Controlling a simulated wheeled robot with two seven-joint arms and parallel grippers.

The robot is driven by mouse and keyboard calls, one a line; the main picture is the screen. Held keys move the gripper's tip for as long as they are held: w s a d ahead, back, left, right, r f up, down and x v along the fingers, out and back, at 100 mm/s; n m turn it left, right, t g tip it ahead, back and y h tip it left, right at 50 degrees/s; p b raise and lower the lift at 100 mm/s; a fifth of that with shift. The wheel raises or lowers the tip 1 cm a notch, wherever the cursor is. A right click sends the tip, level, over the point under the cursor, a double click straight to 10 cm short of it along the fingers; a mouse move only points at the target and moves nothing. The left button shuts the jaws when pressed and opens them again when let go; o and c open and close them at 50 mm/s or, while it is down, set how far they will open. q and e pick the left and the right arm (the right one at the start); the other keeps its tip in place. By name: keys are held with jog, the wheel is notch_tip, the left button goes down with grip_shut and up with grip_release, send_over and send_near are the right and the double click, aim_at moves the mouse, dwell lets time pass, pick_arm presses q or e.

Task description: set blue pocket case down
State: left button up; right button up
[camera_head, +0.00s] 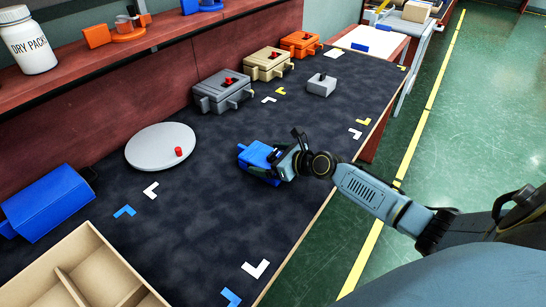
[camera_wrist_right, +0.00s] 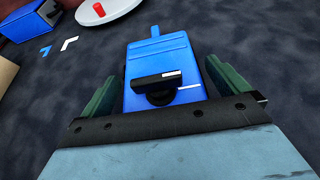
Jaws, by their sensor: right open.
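The blue pocket case (camera_head: 258,157) rests on the dark work surface, right of the round grey plate, in the head view. In the right wrist view the blue case (camera_wrist_right: 158,60) lies between the two green fingers, with a black clip-like part on its top. My right gripper (camera_head: 281,163) is at the case's right end. Its jaws (camera_wrist_right: 160,85) are open, with one finger on each side of the case; a small gap shows beside the right finger. Contact on the left side is hard to tell. My left gripper is not in view.
A round grey plate (camera_head: 160,147) with a red knob lies left of the case. A blue box (camera_head: 48,203) and a wooden divided tray (camera_head: 78,258) stand at the lower left. Grey (camera_head: 222,93), tan (camera_head: 268,64) and orange (camera_head: 301,45) cases line the back.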

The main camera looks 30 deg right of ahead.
jog(key=shift+r, duration=0.3)
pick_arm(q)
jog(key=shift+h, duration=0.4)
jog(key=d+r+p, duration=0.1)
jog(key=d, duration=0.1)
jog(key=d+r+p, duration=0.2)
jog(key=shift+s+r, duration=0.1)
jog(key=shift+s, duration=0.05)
pick_arm(e)
jog(key=v, duration=1.2)
jog(key=shift+f, duration=0.15)
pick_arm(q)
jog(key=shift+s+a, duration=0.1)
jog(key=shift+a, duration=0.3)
pick_arm(e)
jog(key=shift+d, duration=0.1)
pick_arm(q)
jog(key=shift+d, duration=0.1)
